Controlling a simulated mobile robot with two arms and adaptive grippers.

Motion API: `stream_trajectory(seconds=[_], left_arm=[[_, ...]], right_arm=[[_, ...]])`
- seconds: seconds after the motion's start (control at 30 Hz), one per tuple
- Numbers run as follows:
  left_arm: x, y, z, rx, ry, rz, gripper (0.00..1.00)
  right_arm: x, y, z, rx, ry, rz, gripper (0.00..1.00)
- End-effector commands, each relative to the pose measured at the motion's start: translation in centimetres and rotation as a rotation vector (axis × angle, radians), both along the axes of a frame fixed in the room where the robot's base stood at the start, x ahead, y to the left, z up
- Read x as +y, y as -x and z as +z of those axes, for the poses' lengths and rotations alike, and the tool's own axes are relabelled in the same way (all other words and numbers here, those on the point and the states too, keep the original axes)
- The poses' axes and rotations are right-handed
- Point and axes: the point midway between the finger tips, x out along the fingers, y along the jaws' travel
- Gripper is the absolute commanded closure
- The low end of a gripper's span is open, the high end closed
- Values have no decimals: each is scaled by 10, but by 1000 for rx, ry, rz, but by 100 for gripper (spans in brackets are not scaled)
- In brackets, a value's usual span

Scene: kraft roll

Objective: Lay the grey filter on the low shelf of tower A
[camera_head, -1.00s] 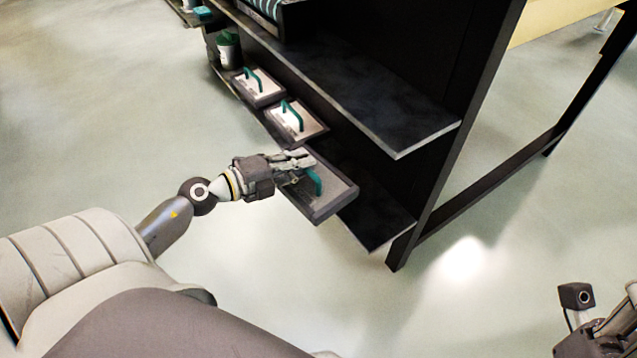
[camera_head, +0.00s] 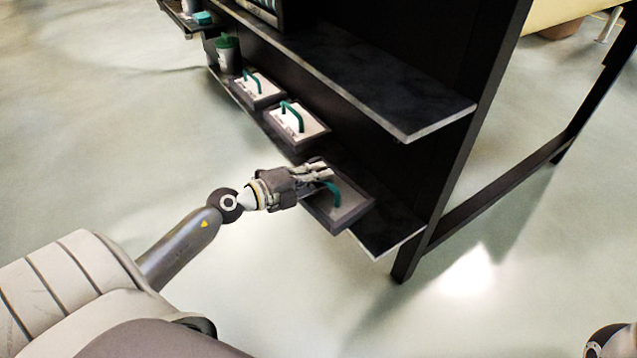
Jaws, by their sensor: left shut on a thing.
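The grey filter (camera_head: 349,206) is a flat, dark-framed square with a teal handle, at the near end of the low shelf (camera_head: 390,226). My left gripper (camera_head: 326,178) is shut on its teal handle. The filter lies about level over the shelf, with its front edge out past the shelf's front edge. I cannot tell whether it touches the shelf. The shelf belongs to a black rack; I see no label for tower A. My right gripper is out of view; only a bit of my right arm shows at the lower right corner.
Two similar filters with white faces and teal handles, a nearer one (camera_head: 299,124) and a farther one (camera_head: 257,90), lie farther along the low shelf. A grey canister with a green lid (camera_head: 228,54) stands beyond them. An upper shelf (camera_head: 390,95) overhangs the low one.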

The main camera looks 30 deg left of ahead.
Motion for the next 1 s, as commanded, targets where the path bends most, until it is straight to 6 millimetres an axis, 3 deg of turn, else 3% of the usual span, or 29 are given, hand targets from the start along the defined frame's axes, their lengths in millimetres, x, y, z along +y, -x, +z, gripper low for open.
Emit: stream_trajectory(seconds=[0.47, 0.5, 0.67, 1.0], left_arm=[[0, 0, -5, -2, 1, 1, 100], [0, 0, -5, 0, 2, 0, 87], [0, 0, -5, 0, 1, 0, 68], [0, 0, -3, -1, -1, 0, 68]], right_arm=[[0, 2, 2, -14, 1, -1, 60], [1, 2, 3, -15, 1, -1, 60], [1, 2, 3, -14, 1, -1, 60], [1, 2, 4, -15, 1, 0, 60]])
